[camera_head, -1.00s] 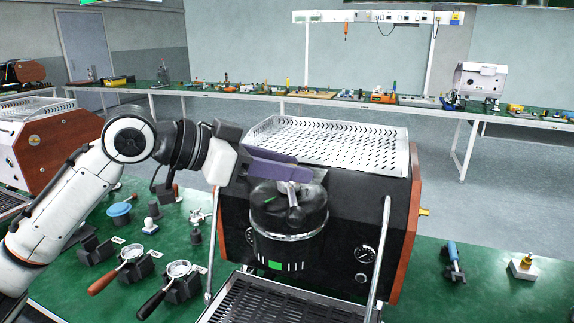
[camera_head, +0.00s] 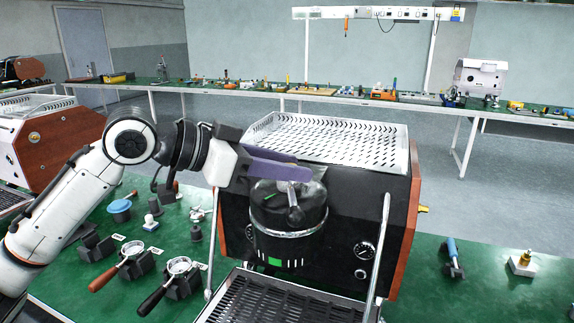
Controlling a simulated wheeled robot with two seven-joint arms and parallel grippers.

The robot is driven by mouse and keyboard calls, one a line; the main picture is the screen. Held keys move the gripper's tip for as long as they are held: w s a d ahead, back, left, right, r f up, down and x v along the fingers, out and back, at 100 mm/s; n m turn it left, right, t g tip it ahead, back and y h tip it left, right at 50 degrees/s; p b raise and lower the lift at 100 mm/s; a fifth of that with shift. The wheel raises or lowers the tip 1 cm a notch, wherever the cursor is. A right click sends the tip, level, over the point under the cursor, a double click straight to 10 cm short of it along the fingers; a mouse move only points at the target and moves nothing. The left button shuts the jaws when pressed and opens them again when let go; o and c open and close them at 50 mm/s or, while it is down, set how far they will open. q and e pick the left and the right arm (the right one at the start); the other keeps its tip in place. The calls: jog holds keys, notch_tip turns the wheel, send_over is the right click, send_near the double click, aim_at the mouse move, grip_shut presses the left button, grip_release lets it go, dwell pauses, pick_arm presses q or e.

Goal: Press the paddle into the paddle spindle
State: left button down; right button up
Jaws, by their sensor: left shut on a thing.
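My left gripper (camera_head: 303,176) reaches in from the left over the black round group head (camera_head: 288,215) at the front of the espresso machine (camera_head: 345,215). Its purple fingers are shut on the paddle (camera_head: 294,200), a small grey piece that hangs down from the fingertips at the top of the group head. The paddle spindle is not clearly visible there; the fingers and the paddle hide that spot. I cannot tell whether the paddle touches the spindle. My right gripper is not in view.
Two portafilters (camera_head: 131,251) (camera_head: 179,266) rest in black holders left of the machine. A blue-handled tool (camera_head: 453,259) and a brass part on a white block (camera_head: 524,262) lie on the green table (camera_head: 420,300) at right. The perforated top tray (camera_head: 335,143) is empty.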

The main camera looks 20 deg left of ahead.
pick_arm(q)
jog(key=shift+f, duration=0.2)
jog(key=c, duration=1.2)
grip_release()
jog(key=shift+v, duration=0.95)
jog(key=shift+p+v, duration=0.35)
jog(key=shift+v, duration=1.8)
jog(key=shift+r, duration=0.1)
